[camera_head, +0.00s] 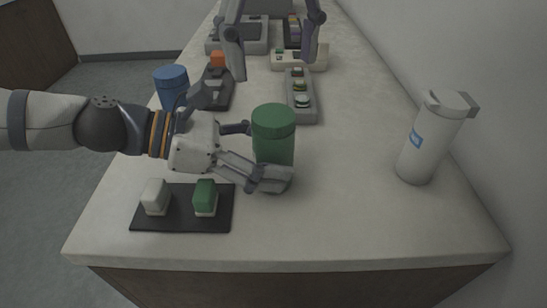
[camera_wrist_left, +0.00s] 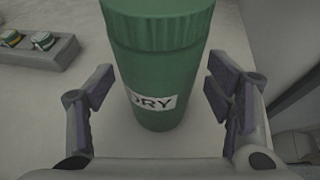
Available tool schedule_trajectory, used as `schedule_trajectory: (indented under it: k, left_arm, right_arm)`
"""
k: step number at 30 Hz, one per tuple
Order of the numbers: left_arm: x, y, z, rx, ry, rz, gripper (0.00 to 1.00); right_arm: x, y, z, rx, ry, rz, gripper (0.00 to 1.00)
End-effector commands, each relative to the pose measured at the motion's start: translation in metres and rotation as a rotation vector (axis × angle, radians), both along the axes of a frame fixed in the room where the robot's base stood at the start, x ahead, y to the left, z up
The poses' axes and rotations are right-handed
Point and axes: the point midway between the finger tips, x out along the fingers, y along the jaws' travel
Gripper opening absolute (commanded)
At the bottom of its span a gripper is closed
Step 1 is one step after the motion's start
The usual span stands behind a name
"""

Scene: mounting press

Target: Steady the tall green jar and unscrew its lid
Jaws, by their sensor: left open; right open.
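The tall green jar (camera_head: 273,146) stands upright on the light counter, its ribbed green lid (camera_head: 273,117) on top. In the left wrist view the jar (camera_wrist_left: 158,75) carries a white label with the letters "DRY" showing. My left gripper (camera_head: 270,155) is open, its fingers on either side of the jar low on its body. In the left wrist view gaps show between the jar and both left fingers (camera_wrist_left: 160,95). My right gripper (camera_head: 273,62) is open and empty, farther back above the counter and beyond the jar. No contact with the lid shows.
A black mat (camera_head: 182,222) with a white and a green block lies at front left. Grey trays (camera_head: 300,108) lie behind. The front right counter is clear.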

Motion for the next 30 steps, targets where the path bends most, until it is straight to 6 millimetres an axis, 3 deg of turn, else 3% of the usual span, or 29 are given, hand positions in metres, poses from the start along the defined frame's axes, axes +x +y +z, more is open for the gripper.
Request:
schedule_trajectory:
  k: [11,21,27,30]
  left_arm:
    - [0.0023,-0.0106,-0.0036,-0.001,-0.001,0.002,0.73]
    - [0.0021,-0.0102,-0.0038,-0.001,-0.001,0.001,0.00]
    - [0.0021,-0.0102,-0.0039,0.000,0.000,0.001,0.00]
    - [0.0021,-0.0101,-0.0040,0.000,0.000,0.001,0.00]
  right_arm:
    - [-0.0001,0.0001,0.0003,0.000,-0.001,0.000,0.64]
    - [-0.0001,0.0000,0.0002,0.000,0.000,0.000,0.64]
    - [-0.0001,0.0000,0.0001,0.000,0.000,-0.012,0.64]
    - [-0.0003,0.0002,0.0000,-0.002,-0.001,-0.139,0.64]
